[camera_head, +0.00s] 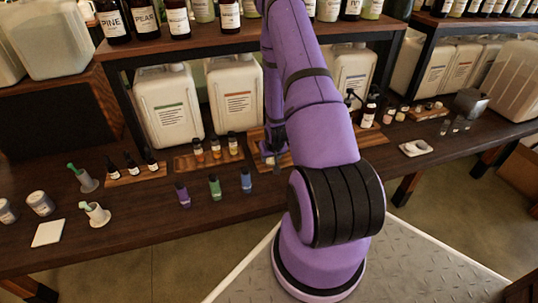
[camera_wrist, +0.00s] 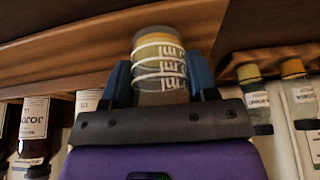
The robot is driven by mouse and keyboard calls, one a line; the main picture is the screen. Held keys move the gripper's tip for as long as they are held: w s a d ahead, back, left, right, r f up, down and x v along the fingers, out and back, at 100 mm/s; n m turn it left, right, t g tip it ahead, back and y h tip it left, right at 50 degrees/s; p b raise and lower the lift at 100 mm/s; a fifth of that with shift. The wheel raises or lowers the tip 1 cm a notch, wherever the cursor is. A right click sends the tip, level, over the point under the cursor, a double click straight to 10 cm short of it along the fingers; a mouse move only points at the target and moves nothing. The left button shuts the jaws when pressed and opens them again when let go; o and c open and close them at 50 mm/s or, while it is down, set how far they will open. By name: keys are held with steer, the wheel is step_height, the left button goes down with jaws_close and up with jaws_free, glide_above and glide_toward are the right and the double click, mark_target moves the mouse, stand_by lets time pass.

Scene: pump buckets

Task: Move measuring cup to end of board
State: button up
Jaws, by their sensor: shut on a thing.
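My gripper (camera_wrist: 160,72) is shut on a clear measuring cup (camera_wrist: 159,58) with white ring markings and lettering. The cup sits between the two blue fingers in the wrist view. In the head view my gripper (camera_head: 271,150) is low over the dark table, beside the wooden board (camera_head: 286,160) that shows partly behind my arm. My arm hides much of this area, and the cup is too small there to make out clearly. I cannot tell whether the cup touches the board.
A board (camera_head: 185,163) with several small amber bottles lies to the left. Three small bottles, purple, green (camera_head: 214,187) and blue, stand in front. White jugs (camera_head: 236,97) stand behind under a shelf (camera_head: 180,45). A white tray (camera_head: 415,148) lies to the right.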

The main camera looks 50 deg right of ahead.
steer(key=shift+f, duration=0.15)
steer(key=o, duration=1)
steer(key=v, duration=1.2)
steer(key=w+a+r+n, duration=0.1)
steer(key=a+r+n, duration=0.1)
steer(key=a+r, duration=0.8)
steer(key=w+a+r+n, duration=0.1)
steer(key=a+r, duration=0.3)
steer(key=r, duration=1.2)
steer(key=s+a+r+n, duration=0.1)
steer(key=s+a+r, duration=0.4)
steer(key=s+a+r+n+t+y, duration=0.1)
steer(key=s+a+r, duration=0.3)
steer(key=s, duration=0.2)
steer(key=s+a+r+n+y, duration=0.1)
steer(key=s+a+r, duration=0.4)
steer(key=shift+s+a+r, duration=0.3)
steer(key=shift+s+r, duration=0.05)
steer(key=shift+s, duration=0.05)
